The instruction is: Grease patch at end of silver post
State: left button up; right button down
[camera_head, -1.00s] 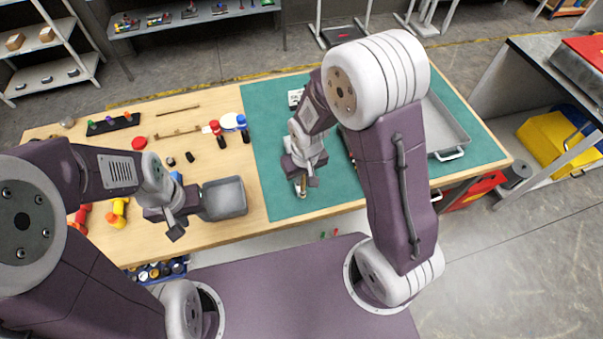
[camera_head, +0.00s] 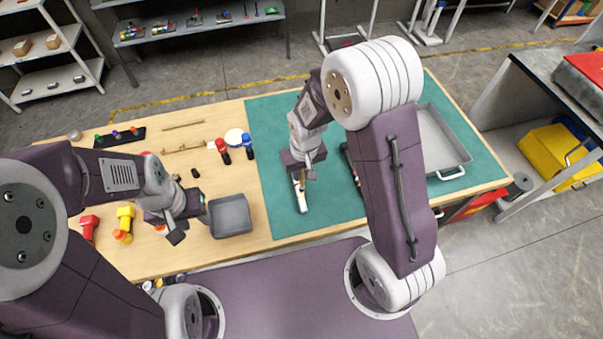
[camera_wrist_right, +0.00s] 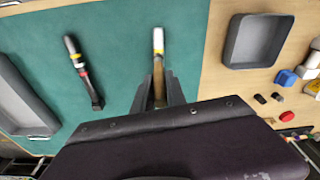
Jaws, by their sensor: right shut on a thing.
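My right gripper (camera_wrist_right: 159,98) is shut on a slim tool (camera_wrist_right: 158,75) with a brown shaft and a white end with a yellow band. In the head view, this tool (camera_head: 301,199) shows below the right gripper (camera_head: 301,177), over the green mat (camera_head: 280,150). I cannot tell whether its tip touches the mat. My left gripper (camera_head: 190,221) is open and empty beside a small grey tray (camera_head: 231,216). I cannot make out a silver post or a grease patch in either view.
A large grey tray (camera_head: 441,142) stands at the mat's right. Bottles (camera_head: 248,148), a white disc (camera_head: 233,136) and several small parts are on the wooden table at left.

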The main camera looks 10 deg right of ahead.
jog(key=shift+r+p, duration=0.35)
jog(key=shift+r, duration=0.4)
jog(key=shift+w+r+p, duration=0.2)
jog(key=shift+r+p, duration=0.75)
jog(key=shift+p, duration=0.05)
jog(key=shift+r, duration=0.35)
jog(key=shift+s, duration=0.2)
jog(key=shift+w+f, duration=0.1)
jog(key=shift+w, duration=0.05)
